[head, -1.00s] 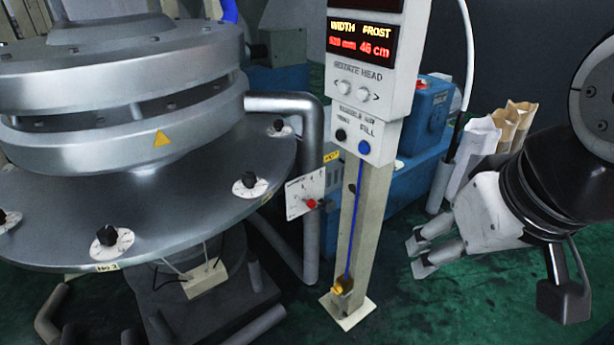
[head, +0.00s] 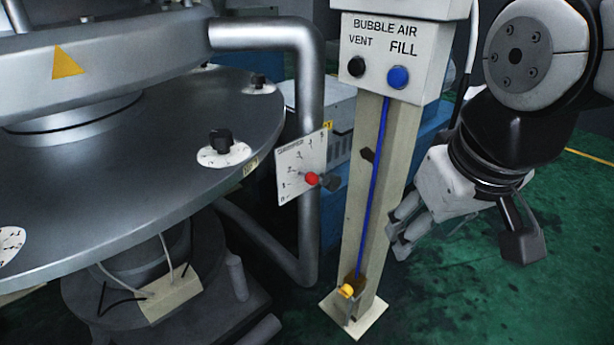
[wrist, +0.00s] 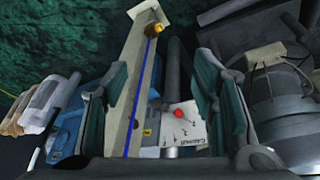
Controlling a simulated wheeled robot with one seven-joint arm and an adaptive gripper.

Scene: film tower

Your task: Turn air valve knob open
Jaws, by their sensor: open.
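A yellow knob (head: 346,291) sits low on the cream post (head: 356,225), at the lower end of a blue tube (head: 375,190). In the wrist view the yellow knob (wrist: 157,29) is at the top centre. A red knob (head: 312,179) is on a white scale plate (head: 290,178) left of the post. It also shows in the wrist view (wrist: 179,113). I cannot tell which knob is the air valve. My gripper (head: 396,226) is open and empty, right of the post and higher than the yellow knob. In the wrist view the post lies between its fingers (wrist: 160,68).
A control box (head: 392,58) with a black and a blue button tops the post. A large round metal table (head: 110,190) with dials fills the left. A bent metal pipe (head: 309,110) stands behind the plate. The green floor (head: 480,290) at the right is clear.

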